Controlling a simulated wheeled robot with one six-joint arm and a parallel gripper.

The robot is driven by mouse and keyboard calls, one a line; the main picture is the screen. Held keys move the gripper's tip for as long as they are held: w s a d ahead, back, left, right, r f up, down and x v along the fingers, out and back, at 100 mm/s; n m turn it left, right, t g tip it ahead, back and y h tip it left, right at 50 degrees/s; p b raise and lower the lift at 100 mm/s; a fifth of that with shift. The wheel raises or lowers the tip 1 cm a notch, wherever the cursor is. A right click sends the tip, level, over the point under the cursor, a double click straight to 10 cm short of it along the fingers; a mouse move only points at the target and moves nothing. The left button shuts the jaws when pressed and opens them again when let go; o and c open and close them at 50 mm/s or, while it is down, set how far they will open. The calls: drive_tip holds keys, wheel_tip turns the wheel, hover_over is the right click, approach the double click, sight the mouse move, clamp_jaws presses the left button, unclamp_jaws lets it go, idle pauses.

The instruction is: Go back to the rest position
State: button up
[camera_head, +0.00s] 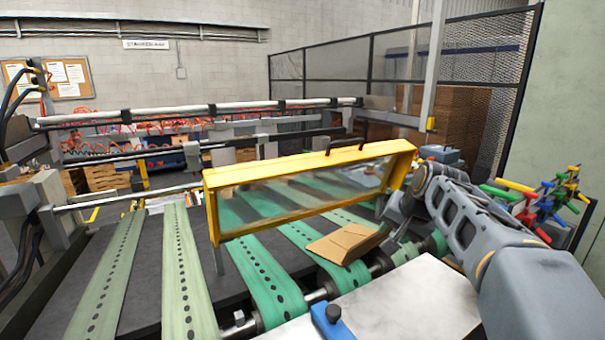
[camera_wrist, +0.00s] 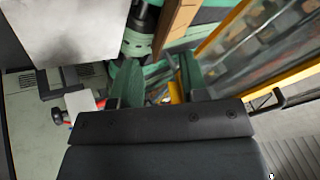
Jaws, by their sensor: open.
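My gripper (camera_head: 397,212) hangs at the right end of the yellow-framed clear guard (camera_head: 230,178), over the right side of the belt machine. In the wrist view my gripper (camera_wrist: 158,82) shows two fingers standing apart with nothing held between them. A brown cardboard blank (camera_head: 343,243) lies tilted on the green belts (camera_head: 262,282), just left of my gripper. Its brown edge also shows at the top of the wrist view (camera_wrist: 176,25). The fingertips are partly hidden by my wrist in the head view.
A pale flat table (camera_head: 400,305) with a blue clamp (camera_head: 332,322) is in front. A rack of coloured handles (camera_head: 540,205) stands at the right, near my arm. The yellow guard frame is close to my gripper. A mesh fence (camera_head: 400,65) stands behind.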

drive_tip(key=s+a+f+n+h, duration=0.1)
drive_tip(key=s+a+f+n, duration=0.1)
drive_tip(key=s+f, duration=0.5)
drive_tip(key=s+a+f+n+g+b, duration=0.1)
drive_tip(key=s+a+f+n, duration=0.1)
drive_tip(key=s+f, duration=0.6)
drive_tip(key=shift+s+n+g+h+b, duration=0.35)
drive_tip(key=shift+s+n, duration=0.45)
drive_tip(key=shift+s, duration=1.9)
